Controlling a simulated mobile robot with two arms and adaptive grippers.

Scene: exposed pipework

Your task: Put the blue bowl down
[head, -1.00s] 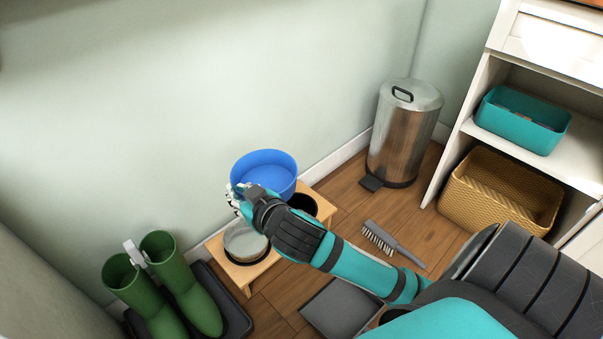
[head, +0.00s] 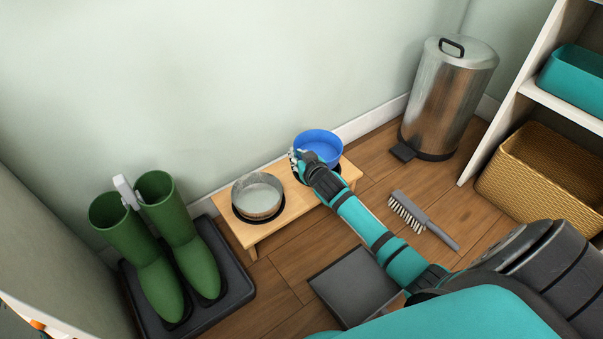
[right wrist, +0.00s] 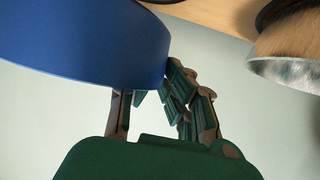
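The blue bowl (head: 320,146) is over the right end of the wooden feeding stand (head: 237,231), by the right hole. A dark part of that hole shows below it, and the bowl looks slightly above the stand. My right gripper (head: 299,160) is shut on the bowl's left rim. In the right wrist view the bowl (right wrist: 85,45) fills the upper left, with the fingers (right wrist: 160,90) against its wall; part of one finger is hidden by it. A metal bowl (head: 257,196) sits in the stand's left hole.
Green boots (head: 175,235) stand on a black tray (head: 238,284) at left. A steel bin (head: 450,95) is at back right, beside shelves with a wicker basket (head: 530,205). A brush (head: 425,220) and a grey dustpan (head: 353,285) lie on the floor.

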